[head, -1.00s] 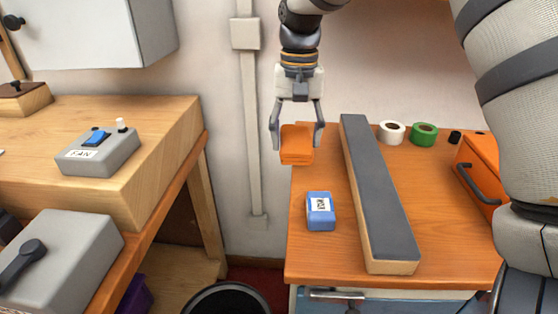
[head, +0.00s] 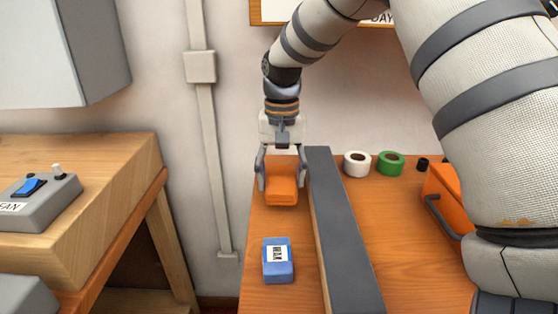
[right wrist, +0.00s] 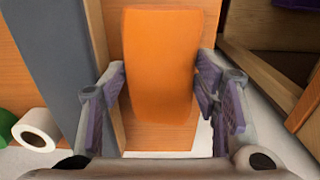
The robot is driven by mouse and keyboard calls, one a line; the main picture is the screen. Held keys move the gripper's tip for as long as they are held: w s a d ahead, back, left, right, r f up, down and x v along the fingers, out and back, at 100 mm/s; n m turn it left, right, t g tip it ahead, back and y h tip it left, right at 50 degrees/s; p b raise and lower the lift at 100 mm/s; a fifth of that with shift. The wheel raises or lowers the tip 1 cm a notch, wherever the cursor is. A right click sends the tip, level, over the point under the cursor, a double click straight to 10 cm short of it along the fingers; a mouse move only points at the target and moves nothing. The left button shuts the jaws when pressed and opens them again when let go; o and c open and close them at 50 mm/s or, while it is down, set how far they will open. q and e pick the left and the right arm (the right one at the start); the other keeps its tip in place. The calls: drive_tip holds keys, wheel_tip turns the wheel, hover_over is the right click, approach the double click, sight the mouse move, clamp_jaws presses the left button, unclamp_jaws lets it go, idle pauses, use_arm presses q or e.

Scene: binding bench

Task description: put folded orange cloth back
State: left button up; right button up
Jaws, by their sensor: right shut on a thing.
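The folded orange cloth (head: 281,190) is between the fingers of my right gripper (head: 281,182), over the back left part of the orange-brown bench top. In the right wrist view the cloth (right wrist: 161,65) fills the space between the two finger pads (right wrist: 162,95), and both sides are gripped. I cannot tell whether its underside touches the bench. The right gripper points down, just left of the long grey-topped block. My left gripper is not in view.
A long grey-topped block (head: 340,230) lies right of the cloth. A blue labelled box (head: 278,262) sits in front. A white roll (head: 357,164), a green roll (head: 390,164) and an orange box with a handle (head: 440,200) stand right. A gap separates the left wooden table (head: 110,170).

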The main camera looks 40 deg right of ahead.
sight(280, 179)
drive_tip(key=shift+f, duration=0.85)
drive_tip(key=shift+f, duration=0.6)
drive_tip(key=o, duration=1.1)
wheel_tip(280, 179, up, 7)
drive_tip(key=shift+r, duration=0.2)
drive_tip(key=shift+a, duration=0.1)
